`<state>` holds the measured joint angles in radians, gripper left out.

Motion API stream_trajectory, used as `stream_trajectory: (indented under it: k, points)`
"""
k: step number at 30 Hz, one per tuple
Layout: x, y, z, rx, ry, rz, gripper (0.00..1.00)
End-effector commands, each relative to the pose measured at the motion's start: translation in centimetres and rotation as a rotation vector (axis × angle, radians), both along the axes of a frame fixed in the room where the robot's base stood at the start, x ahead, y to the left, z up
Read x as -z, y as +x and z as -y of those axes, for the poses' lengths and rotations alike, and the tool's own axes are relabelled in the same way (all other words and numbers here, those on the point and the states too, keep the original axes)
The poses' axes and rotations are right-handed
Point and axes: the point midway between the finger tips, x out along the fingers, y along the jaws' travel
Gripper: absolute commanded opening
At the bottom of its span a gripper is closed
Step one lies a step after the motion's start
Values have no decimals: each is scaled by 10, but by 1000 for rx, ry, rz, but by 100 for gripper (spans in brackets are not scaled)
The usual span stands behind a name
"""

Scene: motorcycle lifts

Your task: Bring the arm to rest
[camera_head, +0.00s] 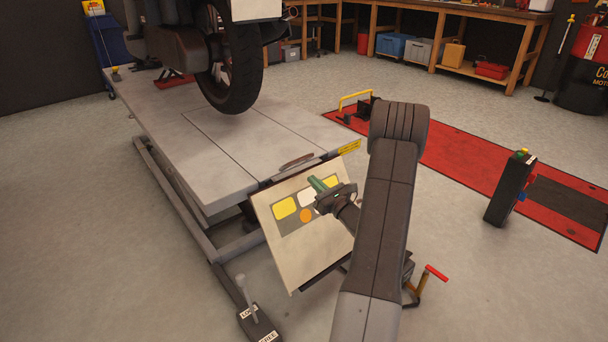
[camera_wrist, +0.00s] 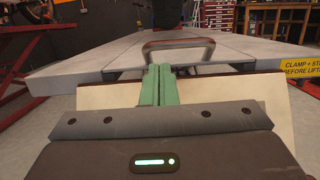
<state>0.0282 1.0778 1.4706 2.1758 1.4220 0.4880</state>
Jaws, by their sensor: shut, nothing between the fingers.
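My gripper (camera_head: 317,184) has green fingers and hangs over the sloped cream panel (camera_head: 287,258) at the front end of the grey lift table. In the wrist view the green fingers (camera_wrist: 158,85) are closed together with nothing between them. They point toward a metal handle (camera_wrist: 178,43) on the table's end, which looks just beyond the fingertips; I cannot tell the exact gap. My arm bends over from the lower right of the head view. The panel carries yellow, white and orange patches, partly hidden by my gripper.
The lift table (camera_head: 160,120) bears a motorcycle, with its black tyre (camera_head: 236,75) raised in view. A black pedestal (camera_head: 510,188) stands by the red floor lift (camera_head: 450,155). Wooden benches line the back.

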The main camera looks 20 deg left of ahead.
Motion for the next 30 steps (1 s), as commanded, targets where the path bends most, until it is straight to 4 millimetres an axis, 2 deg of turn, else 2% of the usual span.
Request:
stream_trajectory:
  k: [1, 6, 12, 24, 30]
  points:
    - [0, -7, 11, 3, 0, -6, 0]
    - [8, -26, 36, 2, 1, -5, 0]
    - [12, -36, 50, 0, 0, -2, 0]
    - [13, -38, 51, -2, 0, -2, 0]
    - [11, -29, 37, -6, -1, 0, 0]
